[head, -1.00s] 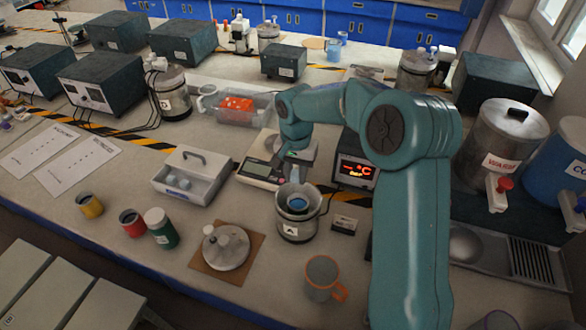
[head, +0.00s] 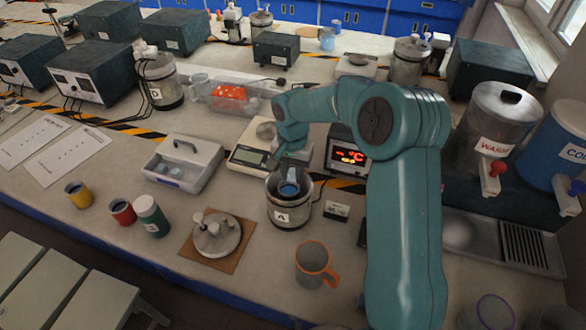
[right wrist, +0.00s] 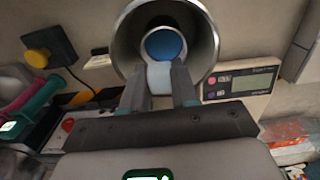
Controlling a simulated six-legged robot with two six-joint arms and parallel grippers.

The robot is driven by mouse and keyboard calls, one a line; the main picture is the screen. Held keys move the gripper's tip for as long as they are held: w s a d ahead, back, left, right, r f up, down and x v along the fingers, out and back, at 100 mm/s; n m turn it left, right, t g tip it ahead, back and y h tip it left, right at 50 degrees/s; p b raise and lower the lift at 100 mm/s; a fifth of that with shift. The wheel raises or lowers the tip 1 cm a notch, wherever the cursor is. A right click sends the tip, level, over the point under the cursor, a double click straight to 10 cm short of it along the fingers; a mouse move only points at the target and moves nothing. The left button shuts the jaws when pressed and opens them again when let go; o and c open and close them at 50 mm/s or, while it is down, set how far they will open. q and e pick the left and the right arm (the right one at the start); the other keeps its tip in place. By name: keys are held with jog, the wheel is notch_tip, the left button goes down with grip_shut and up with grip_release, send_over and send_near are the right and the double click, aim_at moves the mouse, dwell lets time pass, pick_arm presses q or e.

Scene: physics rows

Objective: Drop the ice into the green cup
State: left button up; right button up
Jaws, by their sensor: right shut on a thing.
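The green cup (head: 152,216) stands at the left on the bench, beside the red cup (head: 122,212); its top looks pale grey. My right gripper (head: 289,183) is at the mouth of the metal vessel marked A (head: 291,214), well to the right of the green cup. Pale ice pieces (head: 172,171) lie in the white box (head: 205,170). My left gripper is not in view.
A yellow cup (head: 78,194) stands left of the red cup. A lid with knobs (head: 217,236) lies on a brown mat (head: 190,252) between the green cup and the vessel. An orange-handled mug (head: 313,265) stands in front; a scale (head: 248,157) is behind the vessel.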

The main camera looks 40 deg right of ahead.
jog(key=shift+s+f, duration=0.1)
jog(key=shift+f, duration=0.05)
jog(key=o, duration=0.7)
jog(key=shift+o, duration=1.3)
notch_tip(320, 180, up, 16)
jog(key=shift+b, duration=0.3)
jog(key=shift+d, duration=0.1)
